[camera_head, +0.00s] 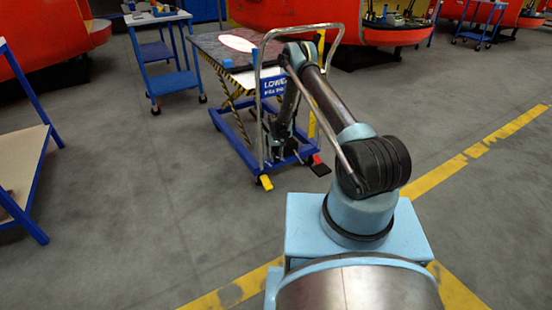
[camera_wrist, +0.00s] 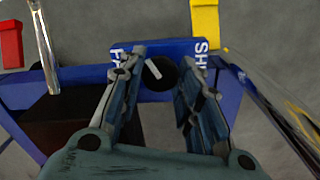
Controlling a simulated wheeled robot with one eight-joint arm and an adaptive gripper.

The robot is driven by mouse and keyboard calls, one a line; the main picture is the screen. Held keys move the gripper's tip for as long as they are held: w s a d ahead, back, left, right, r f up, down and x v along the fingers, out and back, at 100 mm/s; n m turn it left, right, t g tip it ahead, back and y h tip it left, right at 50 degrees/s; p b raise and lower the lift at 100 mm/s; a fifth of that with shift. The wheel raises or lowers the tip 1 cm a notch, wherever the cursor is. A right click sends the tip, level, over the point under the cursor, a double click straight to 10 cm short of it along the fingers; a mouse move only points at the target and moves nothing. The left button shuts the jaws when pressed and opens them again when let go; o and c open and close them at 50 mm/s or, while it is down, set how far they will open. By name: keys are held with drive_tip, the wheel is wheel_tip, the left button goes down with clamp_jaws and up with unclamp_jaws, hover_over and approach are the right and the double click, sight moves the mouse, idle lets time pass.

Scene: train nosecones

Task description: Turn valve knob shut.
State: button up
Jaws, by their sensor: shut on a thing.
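The valve knob (camera_wrist: 162,78) is a dark round disc with a slanted white mark, set on a blue bar of the lift cart (camera_head: 241,156) in the wrist view. Lettering beginning "SH" shows to its right, and other partly hidden letters show to its left. My gripper (camera_wrist: 157,72) is shut on the knob, one finger on its left side and one on its right. In the head view my arm reaches down at the cart's handle end; the knob is too small or hidden there.
The cart has a tall metal handle (camera_head: 259,110), a yellow pedal (camera_head: 266,183) and a red-and-black pedal (camera_head: 318,166) low down. A blue table (camera_head: 168,82) stands behind to the left. A shelf unit (camera_head: 22,165) is at far left. Grey floor between is clear.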

sight(276, 157)
drive_tip(key=n, duration=0.6)
drive_tip(key=shift+n, duration=0.4)
idle(0.3)
drive_tip(key=o, duration=1.1)
drive_tip(key=shift+r, duration=3.75)
drive_tip(key=shift+s, duration=0.1)
